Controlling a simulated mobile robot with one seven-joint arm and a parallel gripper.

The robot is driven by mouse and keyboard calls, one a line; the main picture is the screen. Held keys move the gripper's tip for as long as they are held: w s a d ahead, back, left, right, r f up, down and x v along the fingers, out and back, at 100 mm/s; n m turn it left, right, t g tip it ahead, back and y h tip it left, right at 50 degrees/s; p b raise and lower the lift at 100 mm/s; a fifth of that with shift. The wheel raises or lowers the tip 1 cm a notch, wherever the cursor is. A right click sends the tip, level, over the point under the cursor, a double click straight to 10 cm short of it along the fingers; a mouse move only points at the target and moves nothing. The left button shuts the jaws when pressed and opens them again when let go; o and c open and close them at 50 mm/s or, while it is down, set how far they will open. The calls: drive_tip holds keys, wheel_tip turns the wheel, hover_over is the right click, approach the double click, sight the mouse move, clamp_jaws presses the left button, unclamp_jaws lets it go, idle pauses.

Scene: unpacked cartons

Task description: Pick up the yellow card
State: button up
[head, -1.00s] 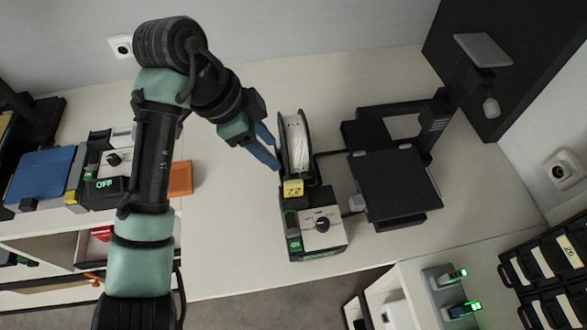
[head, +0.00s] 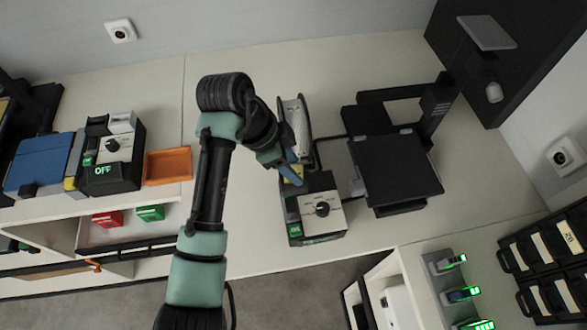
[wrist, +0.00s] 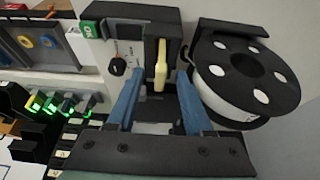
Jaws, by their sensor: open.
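The yellow card (head: 292,172) is at the spool end of a dark and white machine with a knob (head: 322,209), partly hidden by my gripper in the head view. In the wrist view the card (wrist: 160,65) stands on edge, its narrow side toward the camera, in a dark slot. My gripper (head: 286,174) is right at the card with its blue fingers pointing down toward it. In the wrist view my gripper (wrist: 158,80) is open, one finger on each side of the card, with gaps between them. I cannot tell how deep the fingers reach along it.
A white spool in a black holder (head: 300,130) stands directly behind the card, close to the right finger in the wrist view. A flat black device (head: 396,165) with a stand is to the right. An orange tray (head: 168,167) lies left. The tabletop between tray and machine is clear.

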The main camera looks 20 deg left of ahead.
sight(293, 167)
drive_tip(key=shift+w+d+f, duration=0.1)
drive_tip(key=shift+f, duration=0.4)
clamp_jaws()
wheel_tip(293, 167, up, 10)
drive_tip(key=shift+r, duration=0.1)
idle(0.5)
